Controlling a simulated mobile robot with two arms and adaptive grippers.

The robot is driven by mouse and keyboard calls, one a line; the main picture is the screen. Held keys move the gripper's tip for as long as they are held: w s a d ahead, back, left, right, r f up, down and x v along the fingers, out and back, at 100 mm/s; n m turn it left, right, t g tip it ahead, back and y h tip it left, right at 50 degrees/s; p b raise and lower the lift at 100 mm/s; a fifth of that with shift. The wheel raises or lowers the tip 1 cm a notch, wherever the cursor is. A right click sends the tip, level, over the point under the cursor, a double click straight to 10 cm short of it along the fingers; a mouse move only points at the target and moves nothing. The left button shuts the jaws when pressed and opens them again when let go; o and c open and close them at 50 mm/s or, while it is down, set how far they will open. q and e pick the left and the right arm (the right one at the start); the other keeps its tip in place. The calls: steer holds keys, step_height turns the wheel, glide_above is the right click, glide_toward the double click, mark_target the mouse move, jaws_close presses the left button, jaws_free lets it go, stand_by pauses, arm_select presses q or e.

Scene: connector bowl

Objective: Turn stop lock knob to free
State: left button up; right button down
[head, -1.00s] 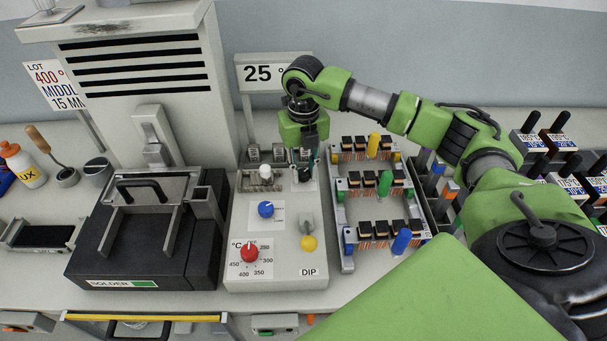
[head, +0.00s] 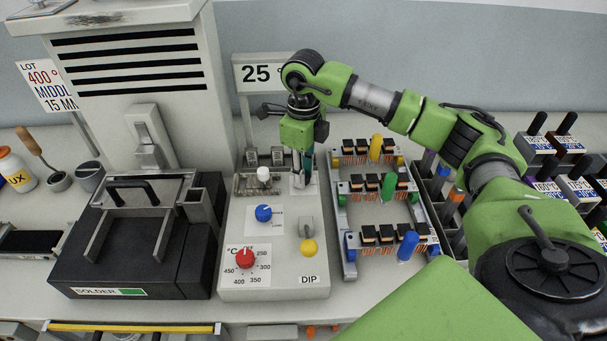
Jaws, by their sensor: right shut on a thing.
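The control box (head: 240,283) stands right of the black solder unit. My right gripper (head: 303,178) points down at the back right of its top, over a small pale plate (head: 311,188). It is shut on a small part there, which I take for the stop lock knob; the fingers hide most of it and I cannot read its setting. A blue knob (head: 263,213), a red temperature dial (head: 245,259), a white knob (head: 263,174), a grey lever (head: 306,228) and a yellow button (head: 309,247) are apart from the gripper. My left gripper is not in view.
The solder unit (head: 130,260) with a black handle is close on the left. A rack (head: 348,262) with rows of black-topped parts and coloured pegs stands close on the right.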

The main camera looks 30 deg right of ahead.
steer(key=shift+n, duration=0.3)
steer(key=c, duration=1.8)
jaws_free()
steer(key=shift+o, duration=0.2)
step_height(320, 180, up, 12)
